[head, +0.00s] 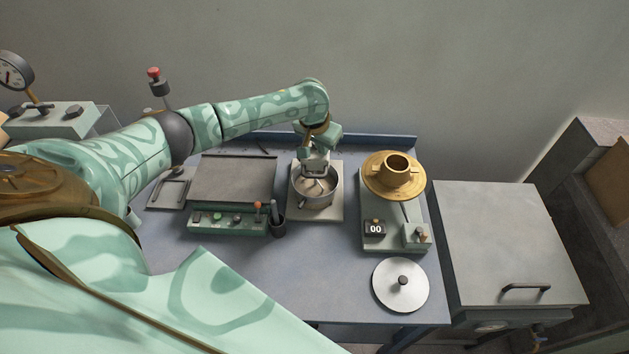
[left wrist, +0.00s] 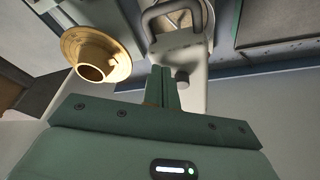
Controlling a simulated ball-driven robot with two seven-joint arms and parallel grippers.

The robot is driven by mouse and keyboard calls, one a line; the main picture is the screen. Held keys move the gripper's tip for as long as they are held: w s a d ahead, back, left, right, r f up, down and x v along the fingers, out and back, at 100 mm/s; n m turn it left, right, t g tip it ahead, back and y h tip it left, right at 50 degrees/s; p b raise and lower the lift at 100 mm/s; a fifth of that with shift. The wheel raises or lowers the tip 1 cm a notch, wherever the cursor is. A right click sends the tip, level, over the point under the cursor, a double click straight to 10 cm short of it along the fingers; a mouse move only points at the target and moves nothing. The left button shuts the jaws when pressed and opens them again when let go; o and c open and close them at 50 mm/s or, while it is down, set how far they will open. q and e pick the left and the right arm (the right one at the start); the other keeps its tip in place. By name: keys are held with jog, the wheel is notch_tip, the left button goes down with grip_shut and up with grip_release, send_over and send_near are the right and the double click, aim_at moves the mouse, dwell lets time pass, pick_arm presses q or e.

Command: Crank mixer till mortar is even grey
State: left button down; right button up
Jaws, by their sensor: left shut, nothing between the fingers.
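The mixer is a small metal bowl (head: 311,203) on a pale base plate (head: 331,213) at the back middle of the bench. My left gripper (head: 314,172) is over the bowl's back side and hides part of the mixer there. In the left wrist view its two fingers (left wrist: 163,88) are together, with nothing between them. A grey looped frame (left wrist: 149,20) and a small dark knob (left wrist: 182,79) show on the mixer just beyond the fingertips; whether the fingers touch the knob I cannot tell. The bowl's contents look greyish brown but are too small to judge. My right gripper is out of view.
A brass flow table (head: 378,186) with a ring mould stands right of the mixer, its counter (head: 375,229) in front. A control box (head: 229,221) stands left. The bench's front middle is clear.

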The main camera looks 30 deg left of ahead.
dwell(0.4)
pick_arm(q)
jog(key=shift+s, duration=0.35)
jog(key=s, duration=0.1)
jog(key=s+a, duration=0.1)
jog(key=shift+s+a, duration=0.15)
jog(key=shift+s, duration=0.15)
jog(key=w+a, duration=0.2)
jog(key=a, duration=0.5)
jog(key=shift+w, duration=0.35)
jog(key=c, duration=1.6)
grip_release()
jog(key=shift+s, duration=0.1)
jog(key=shift+c, duration=0.2)
